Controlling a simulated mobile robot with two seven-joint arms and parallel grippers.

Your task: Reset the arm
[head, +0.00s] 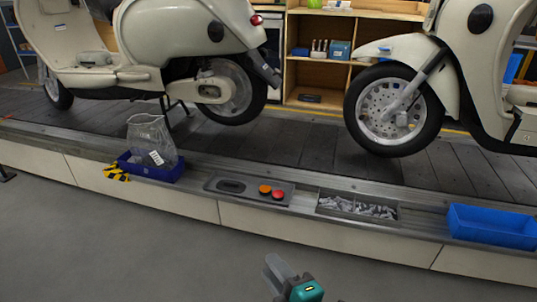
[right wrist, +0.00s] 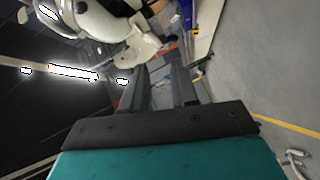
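My right gripper (head: 276,266) shows at the bottom middle of the head view, in front of the conveyor's side and apart from it. In the right wrist view, the two dark fingers of the right gripper (right wrist: 160,80) stand apart with a gap between them and nothing held. My left gripper is not in the head view.
The slat conveyor (head: 270,155) carries two cream scooters (head: 165,45) (head: 493,60). Its front ledge holds a blue tray (head: 170,175) with a clear bag (head: 150,138), a red button (head: 278,195), a parts bin (head: 357,207) and an empty blue bin (head: 492,226). Grey floor (head: 100,250) is clear.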

